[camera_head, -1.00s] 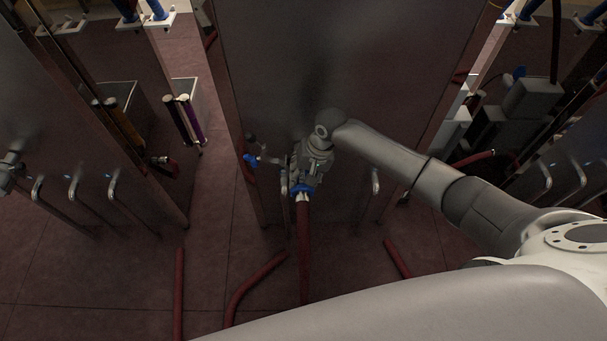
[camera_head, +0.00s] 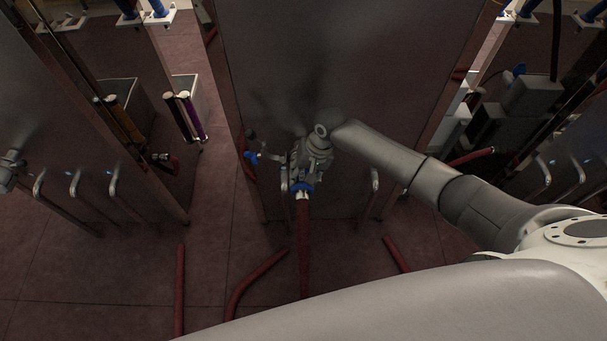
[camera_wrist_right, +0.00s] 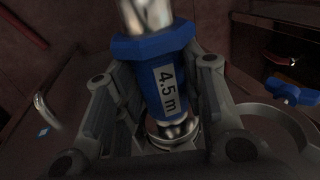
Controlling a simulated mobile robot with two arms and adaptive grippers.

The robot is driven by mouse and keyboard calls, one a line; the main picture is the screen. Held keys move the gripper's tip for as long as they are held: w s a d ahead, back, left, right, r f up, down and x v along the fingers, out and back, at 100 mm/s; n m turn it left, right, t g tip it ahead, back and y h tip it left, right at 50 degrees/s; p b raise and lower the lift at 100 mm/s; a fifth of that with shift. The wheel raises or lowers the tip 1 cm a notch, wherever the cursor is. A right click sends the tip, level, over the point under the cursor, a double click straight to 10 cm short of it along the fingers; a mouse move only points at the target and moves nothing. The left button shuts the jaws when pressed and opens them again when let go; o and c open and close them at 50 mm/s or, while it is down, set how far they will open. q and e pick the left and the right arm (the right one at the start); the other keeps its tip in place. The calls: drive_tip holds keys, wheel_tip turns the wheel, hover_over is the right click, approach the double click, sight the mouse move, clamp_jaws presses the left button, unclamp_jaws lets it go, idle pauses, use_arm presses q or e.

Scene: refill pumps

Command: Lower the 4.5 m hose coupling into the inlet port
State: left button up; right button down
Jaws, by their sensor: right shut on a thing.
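My right gripper (camera_head: 300,172) is shut on the blue 4.5 m hose coupling (camera_head: 301,188), in front of the tall dark panel (camera_head: 330,60). A red hose (camera_head: 304,245) hangs from the coupling toward the floor. In the right wrist view the fingers flank the blue coupling (camera_wrist_right: 165,82), which bears a white "4.5 m" label. Its shiny metal end (camera_wrist_right: 172,132) is partly hidden by the gripper.
A blue valve handle (camera_head: 251,158) is close left of my right gripper; it also shows in the right wrist view (camera_wrist_right: 293,92). Bent metal handles (camera_head: 375,182) stand on the panels. Loose red hoses (camera_head: 258,278) lie on the tiled floor.

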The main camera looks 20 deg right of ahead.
drive_tip(key=c, duration=0.9)
unclamp_jaws()
drive_tip(key=shift+f, duration=0.1)
drive_tip(key=shift+o, duration=0.2)
drive_tip(key=v, duration=1.2)
drive_tip(key=shift+d, duration=0.1)
